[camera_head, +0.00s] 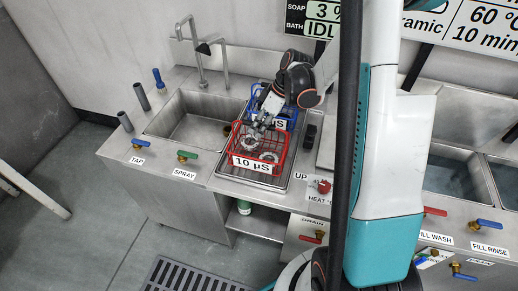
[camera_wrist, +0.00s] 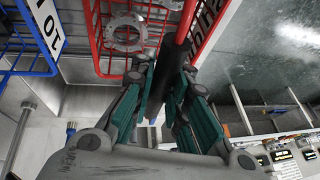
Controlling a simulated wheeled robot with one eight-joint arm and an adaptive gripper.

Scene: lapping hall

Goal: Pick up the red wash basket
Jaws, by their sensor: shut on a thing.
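The red wash basket (camera_head: 240,146), a wire basket with a white "10 µS" label, is on or just above the metal drain tray right of the sink; I cannot tell which. It also shows along the top of the wrist view (camera_wrist: 97,40). My gripper (camera_head: 261,127) reaches down to it from behind. In the wrist view my gripper's fingers (camera_wrist: 170,72) close around a dark bar beside the red wire frame, which looks like the basket's handle. Metal rings (camera_head: 250,142) lie inside the basket; one ring (camera_wrist: 123,32) shows up close. My fingers hide part of the grip.
A blue wire basket (camera_head: 291,113) stands just behind the red one, close to it. An open sink (camera_head: 190,125) with taps is on the left. Water baths (camera_head: 458,175) are on the right. Valve handles line the counter's front edge.

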